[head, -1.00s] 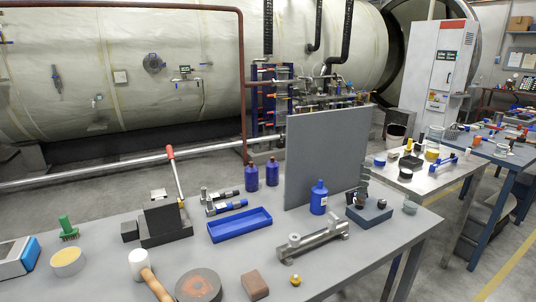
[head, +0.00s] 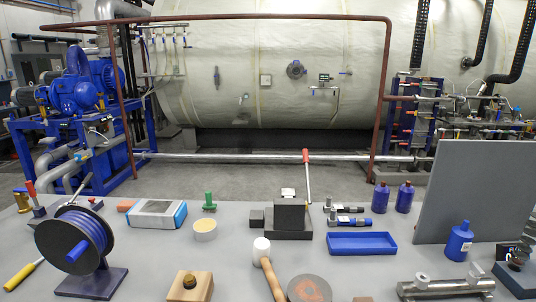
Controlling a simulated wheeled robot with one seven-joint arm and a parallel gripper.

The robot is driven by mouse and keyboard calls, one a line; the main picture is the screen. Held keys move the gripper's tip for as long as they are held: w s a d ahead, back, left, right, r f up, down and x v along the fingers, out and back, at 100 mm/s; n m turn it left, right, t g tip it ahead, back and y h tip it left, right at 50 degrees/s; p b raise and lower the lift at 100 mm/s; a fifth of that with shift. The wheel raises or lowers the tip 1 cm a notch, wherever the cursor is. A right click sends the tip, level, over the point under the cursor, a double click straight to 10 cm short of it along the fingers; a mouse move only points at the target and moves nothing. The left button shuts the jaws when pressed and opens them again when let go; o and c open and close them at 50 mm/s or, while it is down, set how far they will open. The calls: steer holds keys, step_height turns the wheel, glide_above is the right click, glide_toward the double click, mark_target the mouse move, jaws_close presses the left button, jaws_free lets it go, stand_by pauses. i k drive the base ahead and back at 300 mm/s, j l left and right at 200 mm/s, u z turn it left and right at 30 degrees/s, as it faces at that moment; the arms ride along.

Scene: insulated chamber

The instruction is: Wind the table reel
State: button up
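The table reel (head: 78,245) stands at the left end of the grey workbench. It has a dark round flange, blue line wound around its drum, a blue hub knob facing me and a dark base plate on the bench. I cannot tell whether a loose end of the line hangs from it. My gripper is not in the head view, and no part of my arm shows near the reel.
Close to the reel are a yellow-handled tool (head: 24,274), a small red-handled lever (head: 33,195) and a wooden block with a dark knob (head: 190,285). A mallet (head: 265,262), a blue tray (head: 362,243) and an upright grey panel (head: 462,195) stand further right.

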mark_target(75, 240)
steer(key=u, duration=1.25)
